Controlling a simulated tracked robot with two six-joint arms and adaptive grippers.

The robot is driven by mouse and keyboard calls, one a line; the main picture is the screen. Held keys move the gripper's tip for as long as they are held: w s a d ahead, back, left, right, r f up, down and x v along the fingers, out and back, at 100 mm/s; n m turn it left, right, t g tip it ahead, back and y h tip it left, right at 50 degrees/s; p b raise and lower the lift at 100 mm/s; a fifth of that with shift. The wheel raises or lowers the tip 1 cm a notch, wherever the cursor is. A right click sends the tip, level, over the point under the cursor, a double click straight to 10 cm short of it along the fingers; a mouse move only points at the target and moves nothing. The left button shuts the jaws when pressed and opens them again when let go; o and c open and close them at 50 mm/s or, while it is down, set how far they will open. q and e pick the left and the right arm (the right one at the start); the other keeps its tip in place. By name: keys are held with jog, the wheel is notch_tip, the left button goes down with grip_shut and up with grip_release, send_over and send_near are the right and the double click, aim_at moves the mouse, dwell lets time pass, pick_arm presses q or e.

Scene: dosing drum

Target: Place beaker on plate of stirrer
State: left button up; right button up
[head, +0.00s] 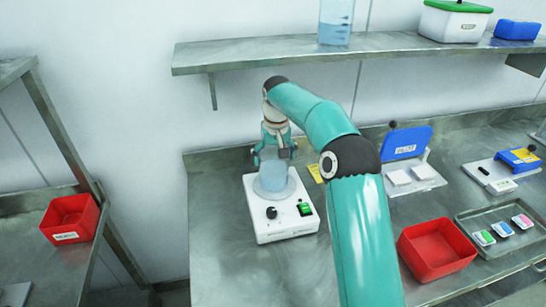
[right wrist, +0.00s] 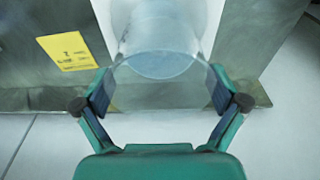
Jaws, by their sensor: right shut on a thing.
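The clear beaker (head: 271,177) with pale blue liquid is upright over the round plate (head: 289,192) of the white stirrer (head: 285,230). Its base looks to be at the plate, but I cannot tell whether it touches or hangs just above. My right gripper (head: 272,150) is shut on the beaker near its upper part, from the back side. In the right wrist view the beaker (right wrist: 160,52) sits between the two pads of my right gripper (right wrist: 161,90). My left gripper is not in view.
A yellow label (right wrist: 68,52) lies beside the stirrer. Red bins stand at the left (head: 72,217) and right (head: 437,249). A blue-lidded device (head: 406,143) and a metal tray (head: 480,215) are farther right. A shelf (head: 270,52) overhangs the bench, holding another beaker (head: 336,25).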

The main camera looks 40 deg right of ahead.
jog(key=shift+r, duration=0.15)
jog(key=o, duration=1.4)
jog(key=shift+f, duration=0.2)
jog(key=shift+s, duration=0.1)
notch_tip(320, 180, up, 12)
jog(key=s+a+p, duration=0.1)
jog(key=p, duration=0.1)
jog(key=shift+s, duration=0.25)
